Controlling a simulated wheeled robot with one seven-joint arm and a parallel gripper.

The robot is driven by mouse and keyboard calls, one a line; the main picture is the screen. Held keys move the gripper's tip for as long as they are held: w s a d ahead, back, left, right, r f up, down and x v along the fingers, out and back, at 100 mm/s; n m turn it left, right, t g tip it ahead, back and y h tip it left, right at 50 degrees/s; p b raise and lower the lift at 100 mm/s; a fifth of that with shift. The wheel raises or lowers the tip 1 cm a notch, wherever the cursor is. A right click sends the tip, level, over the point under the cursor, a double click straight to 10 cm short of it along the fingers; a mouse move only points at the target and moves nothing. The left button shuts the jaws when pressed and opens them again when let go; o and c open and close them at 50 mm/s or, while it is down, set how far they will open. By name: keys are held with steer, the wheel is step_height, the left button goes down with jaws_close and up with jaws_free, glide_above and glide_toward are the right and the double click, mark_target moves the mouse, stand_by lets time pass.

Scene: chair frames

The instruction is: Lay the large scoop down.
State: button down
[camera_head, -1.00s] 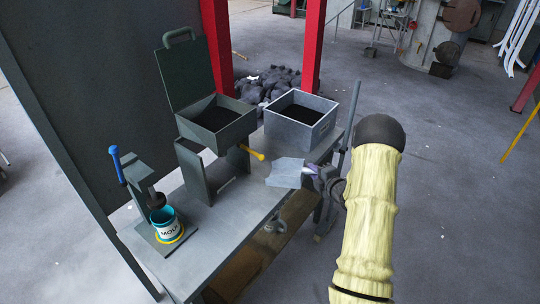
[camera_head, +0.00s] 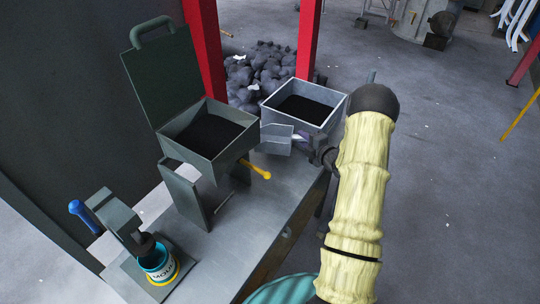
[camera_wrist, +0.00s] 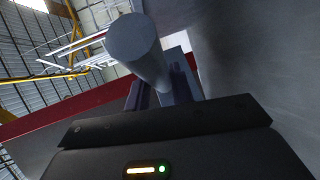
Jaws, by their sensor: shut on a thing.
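The large scoop (camera_head: 275,138) is a grey metal scoop in the head view, in front of the light grey bin and right of the lidded box. My gripper (camera_head: 312,145) is shut on its handle, at the scoop's right side, above the workbench. In the wrist view the round grey end of the scoop's handle (camera_wrist: 136,45) stands up between the fingers of my gripper (camera_wrist: 162,92). I cannot tell whether the scoop touches the bench (camera_head: 235,250). My arm hides part of the bench's right side.
A light grey bin (camera_head: 334,104) of dark material stands at the back. A press with a blue lever (camera_head: 82,209) holds a labelled tin (camera_head: 157,262). The bench's middle is mostly clear.

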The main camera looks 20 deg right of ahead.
steer(key=shift+w, duration=0.15)
steer(key=shift+r, duration=0.1)
steer(key=shift+f+p, duration=0.65)
steer(key=shift+f, duration=2.25)
steer(key=shift+f+p, duration=0.45)
steer(key=shift+f, duration=1.65)
steer(key=shift+f, duration=0.1)
steer(key=c, duration=1.3)
jaws_free()
steer(key=shift+o, duration=0.5)
